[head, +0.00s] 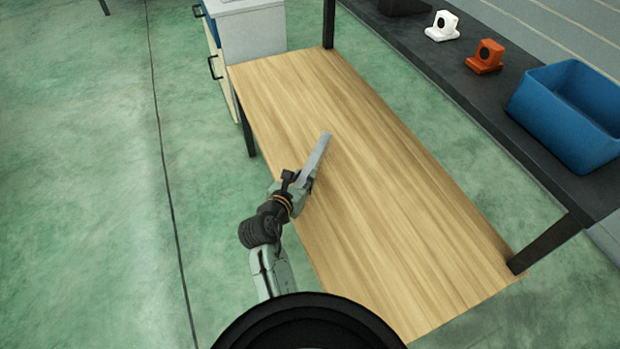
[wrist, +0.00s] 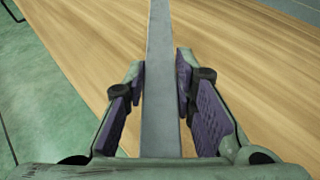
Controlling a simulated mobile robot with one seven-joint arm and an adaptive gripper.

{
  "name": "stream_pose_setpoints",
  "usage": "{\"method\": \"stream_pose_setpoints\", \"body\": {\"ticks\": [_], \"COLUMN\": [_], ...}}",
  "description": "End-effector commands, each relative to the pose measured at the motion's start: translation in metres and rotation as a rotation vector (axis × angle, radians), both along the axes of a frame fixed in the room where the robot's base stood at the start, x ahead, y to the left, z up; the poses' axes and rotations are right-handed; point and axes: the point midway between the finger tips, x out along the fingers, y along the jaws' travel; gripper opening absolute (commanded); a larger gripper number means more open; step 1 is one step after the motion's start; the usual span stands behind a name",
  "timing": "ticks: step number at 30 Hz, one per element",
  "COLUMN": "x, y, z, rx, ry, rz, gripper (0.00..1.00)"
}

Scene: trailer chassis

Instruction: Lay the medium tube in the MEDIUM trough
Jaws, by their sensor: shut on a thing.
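The grey straight tube (head: 319,152) is held in my gripper (head: 304,181), over the left edge of the wooden table. Its far end points up and away over the tabletop in the head view. In the wrist view the tube (wrist: 159,90) runs lengthwise between the two purple-padded fingers of my gripper (wrist: 161,75) and leaves the picture at the top. Its near end is hidden behind the gripper body. I cannot tell the exact gap between tube and tabletop. No trough can be made out in either view.
The wooden tabletop (head: 400,220) is otherwise bare. A dark bench (head: 455,85) along the right holds a blue bin (head: 560,125), an orange block (head: 486,57) and a white block (head: 442,26). A grey-topped cabinet (head: 250,32) stands at the table's far end. Green floor is open at left.

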Motion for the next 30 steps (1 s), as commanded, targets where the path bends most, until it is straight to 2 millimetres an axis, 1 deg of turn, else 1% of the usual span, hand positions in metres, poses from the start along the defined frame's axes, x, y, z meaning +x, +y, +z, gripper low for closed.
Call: {"method": "stream_pose_setpoints", "body": {"ticks": [1,3,6,9,15,26,27,30], "x": [0.006,0.011,0.015,0.016,0.015,0.015,0.015,0.015], "y": [-0.008,-0.015,-0.019,-0.02,-0.02,-0.02,-0.02,-0.02], "z": [0.002,0.001,-0.001,-0.008,-0.034,-0.039,-0.04,-0.04], "rx": [-0.001,0.0,-0.001,-0.002,-0.001,-0.001,0.0,0.0], "ry": [-0.001,-0.002,-0.002,0.0,0.001,-0.001,0.001,0.001], "rz": [-0.003,-0.001,0.001,0.002,0.002,0.001,0.001,0.001], "gripper": [0.0,0.0,0.0,0.0,0.0,0.0,0.27,0.34]}}
